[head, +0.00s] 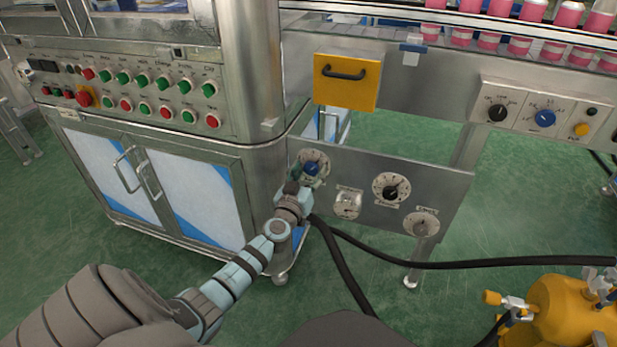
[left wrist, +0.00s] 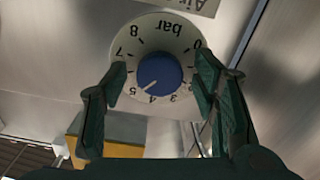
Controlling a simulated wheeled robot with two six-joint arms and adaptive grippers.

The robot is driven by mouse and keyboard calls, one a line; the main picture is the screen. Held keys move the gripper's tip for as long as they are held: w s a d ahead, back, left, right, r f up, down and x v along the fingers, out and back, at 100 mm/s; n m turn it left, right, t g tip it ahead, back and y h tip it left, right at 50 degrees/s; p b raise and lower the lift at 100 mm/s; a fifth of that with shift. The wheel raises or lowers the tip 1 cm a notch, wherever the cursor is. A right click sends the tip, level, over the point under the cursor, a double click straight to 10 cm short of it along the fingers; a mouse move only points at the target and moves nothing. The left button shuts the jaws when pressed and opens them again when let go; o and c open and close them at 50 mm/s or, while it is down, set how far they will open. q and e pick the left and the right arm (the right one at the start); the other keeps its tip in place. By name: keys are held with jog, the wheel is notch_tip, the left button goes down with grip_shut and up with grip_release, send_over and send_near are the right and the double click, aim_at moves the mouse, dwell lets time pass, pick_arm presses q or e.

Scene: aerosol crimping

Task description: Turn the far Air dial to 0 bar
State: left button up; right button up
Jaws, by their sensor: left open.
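The Air dial with a blue knob (head: 312,168) is at the left end of the lower grey panel in the head view. In the left wrist view its round white bar scale (left wrist: 178,32) appears upside down, and the blue knob (left wrist: 160,73) has a white mark pointing between about 4 and 5. My left gripper (head: 307,176) is at this dial. In the left wrist view its dark green fingers (left wrist: 162,78) are open, one on each side of the knob, with gaps between them and the knob. My right gripper is not in view.
The lower panel (head: 440,180) also carries a black-knob dial (head: 391,187) and two smaller gauges. A steel cabinet (head: 262,125) stands close left of the dial.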

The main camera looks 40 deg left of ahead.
pick_arm(q)
jog(key=shift+w, duration=0.1)
jog(key=c, duration=1.2)
jog(key=shift+o, duration=0.2)
jog(key=shift+n, duration=0.3)
